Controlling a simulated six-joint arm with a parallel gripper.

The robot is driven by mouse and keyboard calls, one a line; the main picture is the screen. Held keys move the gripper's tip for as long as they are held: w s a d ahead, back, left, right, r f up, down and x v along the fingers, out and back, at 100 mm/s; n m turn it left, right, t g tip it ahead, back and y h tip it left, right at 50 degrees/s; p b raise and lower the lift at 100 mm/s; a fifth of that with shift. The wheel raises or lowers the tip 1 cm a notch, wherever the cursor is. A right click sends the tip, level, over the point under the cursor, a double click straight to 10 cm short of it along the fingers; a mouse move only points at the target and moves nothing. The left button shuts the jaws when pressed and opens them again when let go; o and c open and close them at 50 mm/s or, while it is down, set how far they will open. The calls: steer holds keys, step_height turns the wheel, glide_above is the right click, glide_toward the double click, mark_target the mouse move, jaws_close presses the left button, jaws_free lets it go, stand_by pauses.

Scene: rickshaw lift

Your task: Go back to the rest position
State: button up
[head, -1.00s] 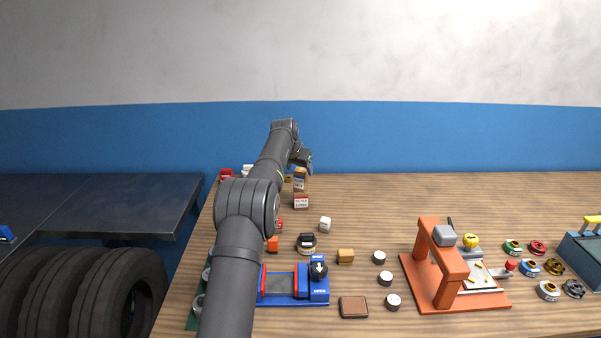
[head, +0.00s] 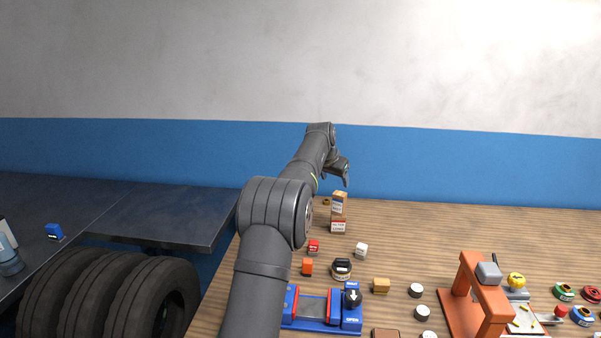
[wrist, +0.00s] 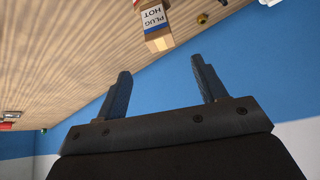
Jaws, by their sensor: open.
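My gripper (wrist: 160,92) shows in the wrist view with two dark fingers spread apart and nothing between them. In the head view my gripper (head: 346,180) is at the end of my outstretched arm, above the back edge of the wooden table (head: 420,232) and in front of the blue wall band. A stack of small boxes (head: 339,212) stands on the table just below and beside it, apart from the fingers. In the wrist view a box labelled "PLUG HOT" (wrist: 155,22) lies beyond the fingertips.
Tyres (head: 110,295) stand below a dark bench (head: 160,215) at left. The table's back right is clear.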

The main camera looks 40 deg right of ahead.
mark_target(339, 194)
steer(key=x, duration=1.2)
steer(key=shift+a+f, duration=0.1)
steer(key=shift+f, duration=0.1)
steer(key=shift+r, duration=0.15)
steer(key=shift+r, duration=0.1)
